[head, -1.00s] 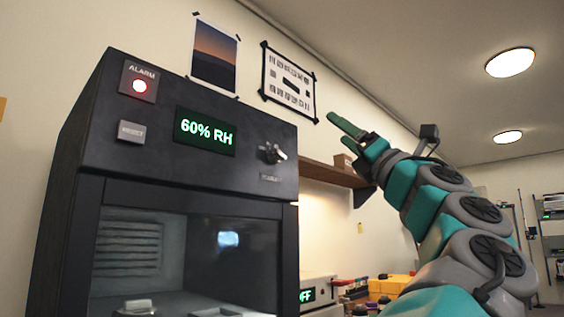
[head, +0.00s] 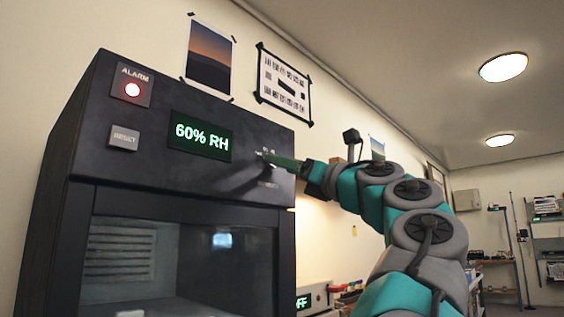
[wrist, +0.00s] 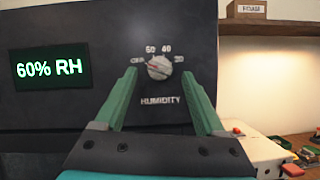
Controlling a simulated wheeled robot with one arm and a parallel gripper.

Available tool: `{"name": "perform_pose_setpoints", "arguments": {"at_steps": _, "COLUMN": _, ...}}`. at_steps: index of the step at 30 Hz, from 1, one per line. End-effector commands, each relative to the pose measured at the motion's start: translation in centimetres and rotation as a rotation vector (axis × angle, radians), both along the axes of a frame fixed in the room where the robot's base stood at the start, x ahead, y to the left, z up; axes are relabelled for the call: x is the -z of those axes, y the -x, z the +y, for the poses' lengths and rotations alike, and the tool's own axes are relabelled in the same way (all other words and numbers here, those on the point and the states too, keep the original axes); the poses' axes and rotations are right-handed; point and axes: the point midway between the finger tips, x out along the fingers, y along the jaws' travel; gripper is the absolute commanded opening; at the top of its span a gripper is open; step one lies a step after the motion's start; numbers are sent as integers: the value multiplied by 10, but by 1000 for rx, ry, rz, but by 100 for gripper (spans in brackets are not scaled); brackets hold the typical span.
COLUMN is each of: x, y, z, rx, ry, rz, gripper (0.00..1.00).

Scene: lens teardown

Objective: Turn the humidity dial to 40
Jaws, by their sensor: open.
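The humidity dial (wrist: 159,68) is a small round pale knob on the dark cabinet panel, above the word HUMIDITY. My gripper (wrist: 156,82) is open, with one green finger on each side of the dial. I cannot tell whether the fingers touch it. In the head view my gripper (head: 272,160) is at the panel and mostly hides the dial.
The cabinet (head: 90,150) has a lit red alarm lamp (head: 132,90) and a RESET button (head: 124,137) on the left. A glass-fronted chamber (head: 175,262) lies below the panel. A wooden shelf with a small box (wrist: 246,9) is at the right.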

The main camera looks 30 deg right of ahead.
Motion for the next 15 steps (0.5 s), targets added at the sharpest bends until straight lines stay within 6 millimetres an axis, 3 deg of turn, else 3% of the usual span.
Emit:
{"name": "perform_pose_setpoints", "arguments": {"at_steps": 4, "x": -4, "y": -11, "z": 3, "rx": -2, "ry": -1, "rz": 1, "gripper": 72}}
{"name": "perform_pose_setpoints", "arguments": {"at_steps": 12, "x": -5, "y": -13, "z": 4, "rx": -1, "ry": -2, "rz": 1, "gripper": 72}}
{"name": "perform_pose_setpoints", "arguments": {"at_steps": 15, "x": -5, "y": -13, "z": 4, "rx": -1, "ry": -2, "rz": 1, "gripper": 62}}
